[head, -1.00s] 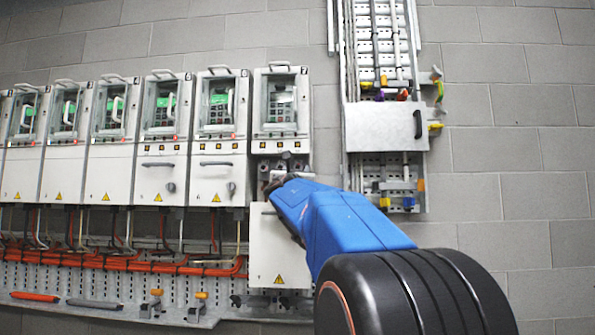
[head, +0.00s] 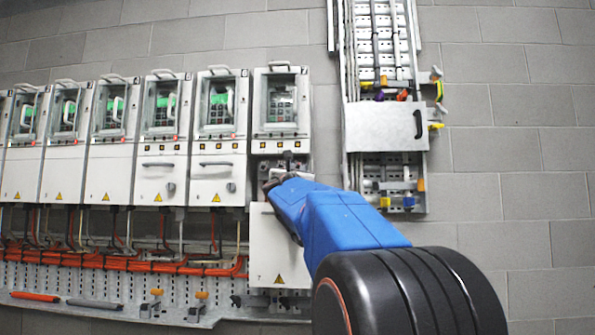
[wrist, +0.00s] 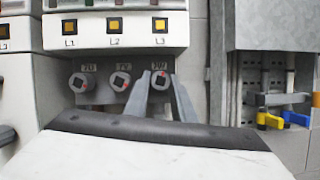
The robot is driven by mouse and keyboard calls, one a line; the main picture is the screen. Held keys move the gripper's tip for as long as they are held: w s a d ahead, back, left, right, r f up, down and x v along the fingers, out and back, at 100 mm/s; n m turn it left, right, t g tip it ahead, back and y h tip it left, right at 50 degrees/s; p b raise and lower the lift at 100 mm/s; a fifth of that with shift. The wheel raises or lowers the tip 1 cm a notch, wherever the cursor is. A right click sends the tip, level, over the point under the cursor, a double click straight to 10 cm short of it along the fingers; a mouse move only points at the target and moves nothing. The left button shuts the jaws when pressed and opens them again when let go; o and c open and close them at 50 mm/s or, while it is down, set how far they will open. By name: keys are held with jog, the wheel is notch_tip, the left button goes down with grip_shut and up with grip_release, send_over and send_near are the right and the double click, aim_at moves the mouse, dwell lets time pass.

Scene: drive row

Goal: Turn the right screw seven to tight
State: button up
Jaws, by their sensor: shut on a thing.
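Drive seven (head: 281,110) is the rightmost cabinet of the row. Its lower cover (head: 280,262) hangs low, leaving the terminal area bare. In the wrist view three screws sit in a row on a grey block: left (wrist: 79,82), middle (wrist: 121,79) and right (wrist: 160,78). Each has a dark square centre and a small red mark. My gripper (wrist: 161,84) reaches up to the right screw with one finger on each side of its head and is shut on it. In the head view my gripper (head: 273,182) is at the terminal area, and my arm hides part of it.
The other drives stand in a row to the left with orange cables (head: 130,262) below. A grey box with a dark handle (head: 418,124) and coloured connectors is right of drive seven. The brick wall further right is clear.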

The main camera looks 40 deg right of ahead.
jog(key=m+g, duration=0.1)
jog(key=m, duration=0.2)
jog(key=m+g+h, duration=0.1)
jog(key=m+g, duration=0.1)
jog(key=m, duration=0.1)
jog(key=shift+w+a+m, duration=0.1)
jog(key=shift+w+m, duration=0.05)
jog(key=shift+m, duration=0.25)
jog(key=m+g, duration=0.1)
jog(key=m, duration=0.2)
jog(key=m+g, duration=0.1)
jog(key=m, duration=0.1)
jog(key=shift+w+a+r+m+g, duration=0.1)
jog(key=shift+r+m+g, duration=0.05)
jog(key=shift+m+g, duration=0.2)
jog(key=m+g, duration=0.1)
jog(key=m, duration=0.2)
jog(key=m+g+y, duration=0.1)
jog(key=m, duration=0.2)
jog(key=shift+r, duration=0.15)
jog(key=shift+r+m+g+y, duration=0.15)
jog(key=shift+m+y, duration=0.3)
jog(key=shift+m, duration=0.55)
jog(key=shift+f+m+g+y, duration=0.1)
jog(key=shift+m+y, duration=0.35)
jog(key=shift+m, duration=0.5)
jog(key=o, duration=1.1)
jog(key=shift+r, duration=0.1)
jog(key=shift+c, duration=0.2)
